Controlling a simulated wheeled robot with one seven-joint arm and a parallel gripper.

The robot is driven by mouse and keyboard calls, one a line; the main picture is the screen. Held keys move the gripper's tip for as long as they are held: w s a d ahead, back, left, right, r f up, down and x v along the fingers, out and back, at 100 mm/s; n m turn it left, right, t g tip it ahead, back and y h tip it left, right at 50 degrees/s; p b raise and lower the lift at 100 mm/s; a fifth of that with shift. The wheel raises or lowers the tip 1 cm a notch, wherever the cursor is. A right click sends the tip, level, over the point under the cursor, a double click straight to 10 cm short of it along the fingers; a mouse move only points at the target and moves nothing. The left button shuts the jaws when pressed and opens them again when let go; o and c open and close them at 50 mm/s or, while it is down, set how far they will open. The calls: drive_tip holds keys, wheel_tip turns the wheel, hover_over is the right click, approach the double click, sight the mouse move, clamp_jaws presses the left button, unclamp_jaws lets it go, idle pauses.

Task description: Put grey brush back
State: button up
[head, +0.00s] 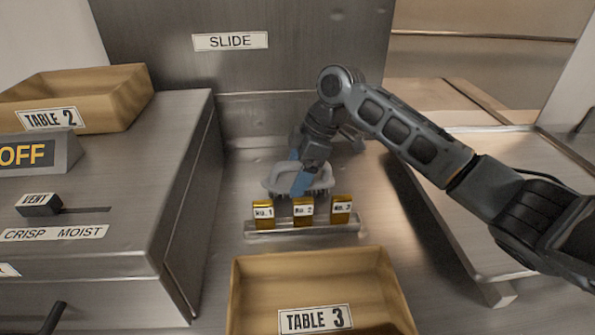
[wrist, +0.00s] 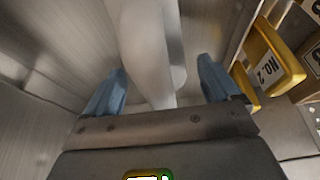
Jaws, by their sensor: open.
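The grey brush (head: 320,180) is behind the row of numbered tags, with its bristles facing down. In the wrist view its pale grey body (wrist: 142,45) runs between my two blue fingers. My gripper (head: 299,178) is at the brush from above, and it also shows in the wrist view (wrist: 160,85). It is open, with the brush between the fingers and a gap visible at least on the right side. My gripper hides part of the brush. I cannot tell exactly what the brush rests on.
A metal rack (head: 305,228) with gold tags No.1, No.2 (head: 303,211) and No.3 stands just in front. A TABLE 3 box (head: 365,268) is nearer, and a TABLE 2 box (head: 125,97) is at left. A SLIDE panel (head: 290,65) rises behind. Metal counters flank both sides.

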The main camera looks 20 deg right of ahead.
drive_tip(key=b+v, duration=0.1)
drive_tip(key=v, duration=1.1)
drive_tip(key=shift+b, duration=0.3)
idle(0.7)
